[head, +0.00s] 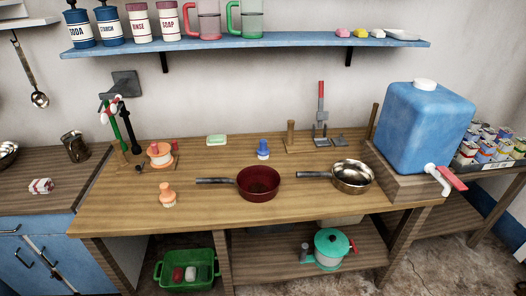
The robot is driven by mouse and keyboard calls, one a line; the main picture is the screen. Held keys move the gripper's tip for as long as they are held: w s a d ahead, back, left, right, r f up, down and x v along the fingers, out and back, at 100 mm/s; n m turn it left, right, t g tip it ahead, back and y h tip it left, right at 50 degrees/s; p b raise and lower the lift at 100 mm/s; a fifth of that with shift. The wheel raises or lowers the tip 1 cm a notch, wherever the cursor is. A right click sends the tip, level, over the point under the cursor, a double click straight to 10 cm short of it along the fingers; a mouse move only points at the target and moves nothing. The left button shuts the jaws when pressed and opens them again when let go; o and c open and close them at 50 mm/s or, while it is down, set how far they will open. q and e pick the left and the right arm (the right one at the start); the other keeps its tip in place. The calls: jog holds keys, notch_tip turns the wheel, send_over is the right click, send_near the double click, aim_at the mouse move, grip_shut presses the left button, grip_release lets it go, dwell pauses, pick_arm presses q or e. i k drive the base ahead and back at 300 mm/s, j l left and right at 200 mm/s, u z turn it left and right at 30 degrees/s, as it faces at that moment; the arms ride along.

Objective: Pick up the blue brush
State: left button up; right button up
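The blue brush (263,149) stands upright on the wooden worktop (120,205), toward the back and a little right of the middle. It has a rounded blue grip and a pale lower part that looks like bristles. It stands apart from the dark red pan, just behind it. Neither of my grippers is in view.
A red pan (258,184) and a steel pan (352,177) lie in front, handles pointing left. An orange brush (167,195) and green-white soap (217,140) are left. A blue water tank (424,125) stands right. A blue shelf (300,41) hangs above.

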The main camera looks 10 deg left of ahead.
aim_at(263, 152)
jog(key=i+l, duration=0.45)
jog(key=i+l+u, duration=0.25)
jog(key=i+l, duration=0.15)
jog(key=i+l+u, duration=0.3)
jog(key=l, duration=0.2)
